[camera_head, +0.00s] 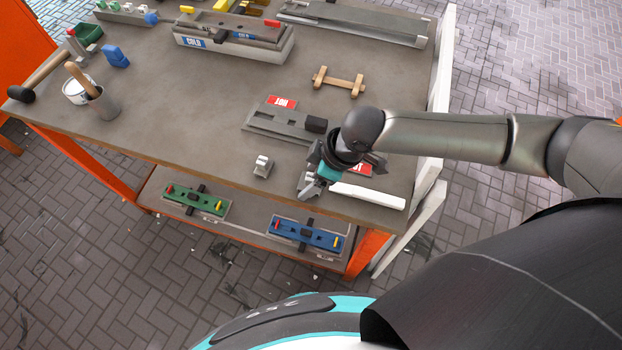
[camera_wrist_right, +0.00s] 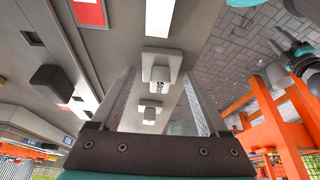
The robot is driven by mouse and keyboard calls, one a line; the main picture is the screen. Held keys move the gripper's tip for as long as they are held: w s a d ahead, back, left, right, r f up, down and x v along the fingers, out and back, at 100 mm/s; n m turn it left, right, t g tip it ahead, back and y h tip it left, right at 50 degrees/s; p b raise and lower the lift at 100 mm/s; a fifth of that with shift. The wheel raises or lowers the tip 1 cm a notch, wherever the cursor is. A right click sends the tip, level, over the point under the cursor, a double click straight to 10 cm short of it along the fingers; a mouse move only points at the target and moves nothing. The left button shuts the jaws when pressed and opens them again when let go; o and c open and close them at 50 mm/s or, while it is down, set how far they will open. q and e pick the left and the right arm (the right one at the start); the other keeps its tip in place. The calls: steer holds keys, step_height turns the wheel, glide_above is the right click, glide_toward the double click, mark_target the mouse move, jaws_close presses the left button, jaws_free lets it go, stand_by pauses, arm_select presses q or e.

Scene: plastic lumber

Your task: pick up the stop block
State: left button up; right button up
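Two small grey blocks with pale tops sit on the bench near its front edge, and I cannot tell for certain which is the stop block. One grey block (camera_head: 263,166) stands clear of my right gripper. It also shows in the right wrist view (camera_wrist_right: 150,112), between the fingers. The other grey block (camera_wrist_right: 161,67) is beside the end of a white bar (camera_wrist_right: 160,16), and my gripper largely covers it in the head view. My right gripper (camera_head: 312,187) is low over the bench, fingers apart. No block appears gripped.
The white bar (camera_head: 368,196) lies along the front right of the bench. A grey fixture (camera_head: 275,126) with a black block (camera_head: 316,124) is just behind my gripper. A wooden piece (camera_head: 338,82) lies farther back. Green (camera_head: 196,200) and blue (camera_head: 306,235) fixtures sit on the lower shelf.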

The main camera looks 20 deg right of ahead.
jaws_close()
stand_by(0.4)
steer(key=shift+r, duration=0.1)
